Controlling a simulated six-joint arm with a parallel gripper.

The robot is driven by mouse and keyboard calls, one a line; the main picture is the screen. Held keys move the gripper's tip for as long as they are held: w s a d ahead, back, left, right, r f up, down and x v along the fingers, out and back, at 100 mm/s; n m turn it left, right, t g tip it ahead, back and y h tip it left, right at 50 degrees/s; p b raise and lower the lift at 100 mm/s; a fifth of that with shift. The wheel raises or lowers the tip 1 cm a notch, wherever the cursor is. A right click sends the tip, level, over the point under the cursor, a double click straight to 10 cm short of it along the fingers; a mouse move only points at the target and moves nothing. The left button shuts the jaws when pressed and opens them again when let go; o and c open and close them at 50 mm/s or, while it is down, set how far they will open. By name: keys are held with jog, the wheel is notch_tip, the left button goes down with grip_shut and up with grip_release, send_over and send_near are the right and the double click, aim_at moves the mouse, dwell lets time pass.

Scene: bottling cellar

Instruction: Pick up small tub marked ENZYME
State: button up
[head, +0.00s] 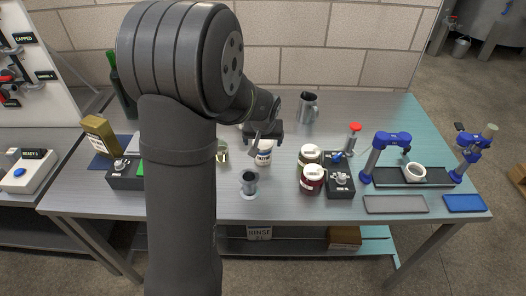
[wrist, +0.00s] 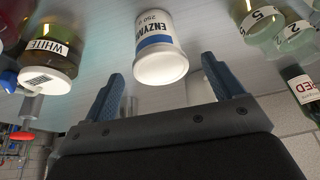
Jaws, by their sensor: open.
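The small white tub marked ENZYME (head: 264,157) stands on the steel bench, under and just in front of my gripper (head: 262,133). In the wrist view the tub (wrist: 160,45) appears upside down, with a blue band and the letters ENZYM and 250 readable. There it lies beyond and roughly between the two blue fingertips of my gripper (wrist: 165,80). My gripper is open and nothing is between its fingers. In the head view the fingers partly overlap the tub's top.
A metal cup (head: 249,184) stands in front, a glass beaker (head: 222,153) left, and a metal jug (head: 307,108) behind. Numbered glass vessels (wrist: 258,22) show in the wrist view.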

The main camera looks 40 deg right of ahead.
aim_at(263, 143)
jog(key=x, duration=0.5)
jog(key=shift+w+d+r, duration=0.1)
jog(key=shift+d, duration=0.15)
jog(key=c, duration=1.1)
jog(key=shift+c, duration=0.2)
jog(key=shift+r, duration=0.15)
